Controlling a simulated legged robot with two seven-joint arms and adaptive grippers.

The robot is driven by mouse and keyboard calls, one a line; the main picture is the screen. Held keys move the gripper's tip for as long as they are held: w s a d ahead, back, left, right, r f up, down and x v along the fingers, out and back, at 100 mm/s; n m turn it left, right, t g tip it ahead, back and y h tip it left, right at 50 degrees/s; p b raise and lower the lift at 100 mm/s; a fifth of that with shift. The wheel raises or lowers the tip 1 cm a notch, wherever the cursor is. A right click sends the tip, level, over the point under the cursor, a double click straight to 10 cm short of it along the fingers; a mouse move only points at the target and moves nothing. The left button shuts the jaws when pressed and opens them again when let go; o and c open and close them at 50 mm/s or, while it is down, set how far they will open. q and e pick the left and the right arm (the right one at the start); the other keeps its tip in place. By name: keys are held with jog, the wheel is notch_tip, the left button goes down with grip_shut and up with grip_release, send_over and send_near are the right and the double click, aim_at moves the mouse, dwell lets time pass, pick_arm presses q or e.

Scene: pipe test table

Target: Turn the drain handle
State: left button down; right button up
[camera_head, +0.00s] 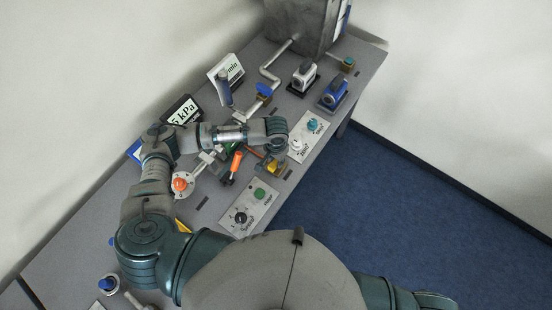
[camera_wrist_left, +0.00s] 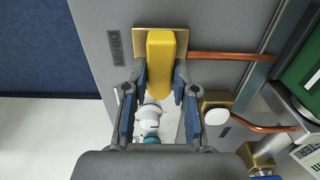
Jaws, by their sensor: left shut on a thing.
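The yellow drain handle (camera_wrist_left: 161,45) stands out from a brass block in the left wrist view, beside a label reading DRAIN. It shows small and partly covered under my wrist in the head view (camera_head: 272,169). My left gripper (camera_wrist_left: 160,70) has one finger on each side of the handle and is shut on it. In the head view, my left arm reaches over the table and the gripper (camera_head: 275,158) points down at the handle. My right gripper is not in view.
A copper pipe (camera_wrist_left: 235,57) runs from the brass block. Close by are a red-handled lever (camera_head: 236,160), an orange knob (camera_head: 180,184), a panel with a green button (camera_head: 260,193) and a white panel (camera_head: 307,135). Blue floor (camera_head: 400,200) lies beyond the table edge.

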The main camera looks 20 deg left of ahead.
pick_arm(q)
jog(key=shift+s+r+m+p, duration=0.1)
jog(key=shift+s+m+p, duration=0.05)
jog(key=shift+m+p, duration=0.35)
jog(key=m+p, duration=0.3)
jog(key=p, duration=0.2)
jog(key=shift+m, duration=0.4)
jog(key=m+p, duration=0.1)
jog(key=m, duration=0.1)
jog(key=shift+m+p, duration=0.3)
jog(key=shift+p, duration=0.05)
jog(key=shift+m, duration=0.9)
jog(key=shift+m+p, duration=0.35)
jog(key=shift+m, duration=0.55)
jog(key=m, duration=0.4)
jog(key=shift+m, duration=1.3)
